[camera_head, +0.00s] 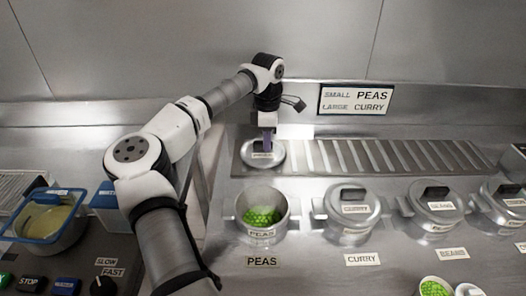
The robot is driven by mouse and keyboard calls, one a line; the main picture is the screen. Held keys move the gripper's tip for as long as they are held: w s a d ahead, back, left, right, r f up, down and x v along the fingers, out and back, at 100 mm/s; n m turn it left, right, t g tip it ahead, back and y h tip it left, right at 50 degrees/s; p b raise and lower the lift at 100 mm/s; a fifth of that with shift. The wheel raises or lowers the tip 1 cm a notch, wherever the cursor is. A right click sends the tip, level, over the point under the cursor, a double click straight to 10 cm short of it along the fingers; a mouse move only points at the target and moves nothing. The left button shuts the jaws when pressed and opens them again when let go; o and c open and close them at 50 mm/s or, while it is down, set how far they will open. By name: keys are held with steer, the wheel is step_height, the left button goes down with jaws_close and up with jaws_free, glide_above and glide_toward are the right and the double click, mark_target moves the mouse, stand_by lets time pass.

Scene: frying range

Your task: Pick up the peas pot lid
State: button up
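The peas pot lid (275,159) is a round silver lid with a dark handle and a small label. It lies at the left end of a ribbed metal rack behind the pots. The open peas pot (284,214) stands in front of it, with green peas inside and PEAS labels. My gripper (267,146) points down at the lid's handle, with its purplish fingertips at or just above it. The fingers are small and overlap the dark handle, so I cannot tell whether they grip it.
The ribbed rack (385,157) is bare to the right of the lid. A lidded curry pot (354,222), a beans pot (437,215) and another lidded pot stand in the row to the right. A blue-rimmed fryer basket (47,228) is at the left, behind control buttons.

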jaws_close()
steer(key=shift+r, duration=0.1)
